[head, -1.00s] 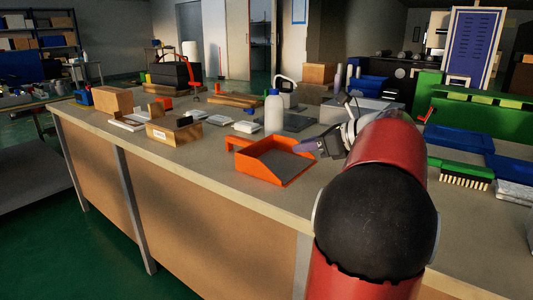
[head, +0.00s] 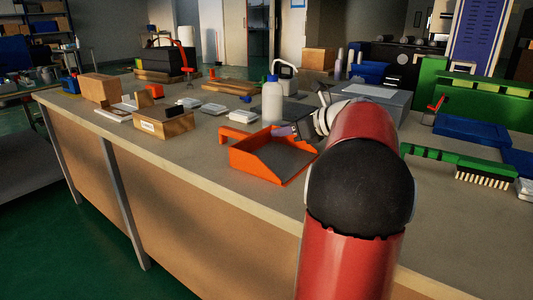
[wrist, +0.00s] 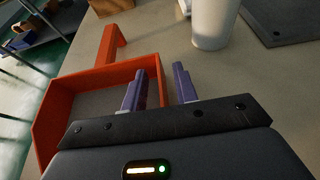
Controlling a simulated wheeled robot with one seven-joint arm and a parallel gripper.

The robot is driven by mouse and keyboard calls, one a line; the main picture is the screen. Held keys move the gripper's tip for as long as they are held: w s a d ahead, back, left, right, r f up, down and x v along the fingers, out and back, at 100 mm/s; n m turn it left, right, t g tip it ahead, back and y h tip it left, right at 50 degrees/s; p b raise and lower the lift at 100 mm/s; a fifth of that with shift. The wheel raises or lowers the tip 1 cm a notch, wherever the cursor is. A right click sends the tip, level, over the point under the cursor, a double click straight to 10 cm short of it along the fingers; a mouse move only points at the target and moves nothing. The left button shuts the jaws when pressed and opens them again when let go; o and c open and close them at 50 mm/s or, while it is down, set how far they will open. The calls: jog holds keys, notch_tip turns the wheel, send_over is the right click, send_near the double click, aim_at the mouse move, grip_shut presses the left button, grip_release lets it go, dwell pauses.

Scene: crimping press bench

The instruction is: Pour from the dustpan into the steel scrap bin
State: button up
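The orange dustpan (head: 252,168) lies on the bench near its front edge, with its short handle (head: 236,133) at the far left. Its inside looks grey; I cannot make out any scrap in it. My gripper (head: 284,131) is at the dustpan's far wall in the head view. In the wrist view, my gripper (wrist: 159,86) is open, its two purple fingers apart. The dustpan's wall (wrist: 104,76) runs to the left finger, which overlaps the pan, while the right finger shows over bare bench. Contact is unclear. I cannot identify a steel scrap bin.
A white bottle with a blue cap (head: 272,101) stands close behind the dustpan. A wooden box (head: 165,124) is to its left. A green brush (head: 485,173) and blue trays (head: 475,130) are at right. Bare bench lies in front of the dustpan.

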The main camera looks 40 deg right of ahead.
jog(key=shift+c, duration=0.4)
grip_shut()
jog(key=shift+r, duration=0.1)
notch_tip(320, 180, up, 20)
jog(key=p, duration=0.5)
jog(key=shift+p, duration=0.4)
